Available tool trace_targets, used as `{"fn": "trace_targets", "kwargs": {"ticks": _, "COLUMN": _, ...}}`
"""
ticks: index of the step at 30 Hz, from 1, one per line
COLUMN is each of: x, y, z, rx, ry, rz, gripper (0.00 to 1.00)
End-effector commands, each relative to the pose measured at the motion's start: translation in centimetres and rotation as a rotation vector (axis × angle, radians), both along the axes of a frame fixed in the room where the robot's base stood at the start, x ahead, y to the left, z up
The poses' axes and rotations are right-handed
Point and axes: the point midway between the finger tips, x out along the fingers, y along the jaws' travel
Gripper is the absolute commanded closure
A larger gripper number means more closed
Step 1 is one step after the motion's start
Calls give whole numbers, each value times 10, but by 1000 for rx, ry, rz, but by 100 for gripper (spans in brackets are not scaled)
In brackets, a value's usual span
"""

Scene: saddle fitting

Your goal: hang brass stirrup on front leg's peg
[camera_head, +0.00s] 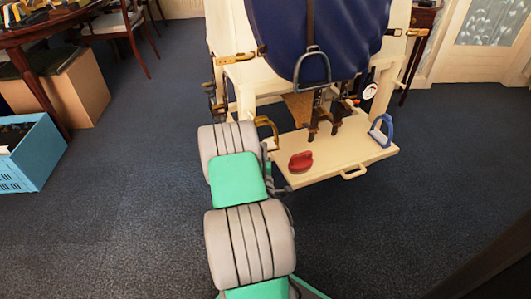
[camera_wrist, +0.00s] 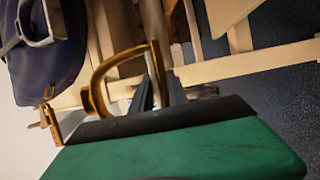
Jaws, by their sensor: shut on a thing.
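The brass stirrup (camera_wrist: 97,78) is a golden arch in the wrist view, with one side between my gripper's fingers (camera_wrist: 158,84). My gripper is shut on it and holds it tilted. In the head view the brass stirrup (camera_head: 270,124) shows just beyond my arm, near the shelf's left edge; my arm hides the gripper there. The pale wooden saddle stand has a left leg (camera_head: 245,100) close to the stirrup and a right leg (camera_head: 382,92). A short peg (camera_head: 398,83) sticks out from the right leg. I cannot make out a free peg near the stirrup.
The stand's shelf (camera_head: 335,165) carries a red object (camera_head: 301,161) and a blue stirrup (camera_head: 381,130). A navy saddle (camera_head: 330,35) with a grey stirrup (camera_head: 312,66) is above. Dark tack hangs left. A blue crate (camera_head: 30,152) stands far left; carpet between is clear.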

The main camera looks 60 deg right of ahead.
Motion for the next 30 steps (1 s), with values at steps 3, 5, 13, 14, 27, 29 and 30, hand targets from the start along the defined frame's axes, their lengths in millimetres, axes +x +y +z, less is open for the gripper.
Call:
{"fn": "trace_targets", "kwargs": {"ticks": 3, "x": 7, "y": -5, "z": 2, "rx": 0, "ry": 0, "rz": 0, "gripper": 100}}
{"fn": "trace_targets", "kwargs": {"ticks": 5, "x": 11, "y": -7, "z": 2, "rx": -1, "ry": -1, "rz": 0, "gripper": 100}}
{"fn": "trace_targets", "kwargs": {"ticks": 13, "x": 26, "y": -17, "z": 0, "rx": 0, "ry": 0, "rz": -1, "gripper": 100}}
{"fn": "trace_targets", "kwargs": {"ticks": 14, "x": 28, "y": -18, "z": 0, "rx": -1, "ry": 1, "rz": -1, "gripper": 100}}
{"fn": "trace_targets", "kwargs": {"ticks": 27, "x": 54, "y": -35, "z": -2, "rx": -1, "ry": 1, "rz": -1, "gripper": 100}}
{"fn": "trace_targets", "kwargs": {"ticks": 29, "x": 57, "y": -37, "z": -3, "rx": 0, "ry": 0, "rz": 0, "gripper": 100}}
{"fn": "trace_targets", "kwargs": {"ticks": 30, "x": 60, "y": -39, "z": -2, "rx": 0, "ry": -1, "rz": 0, "gripper": 100}}
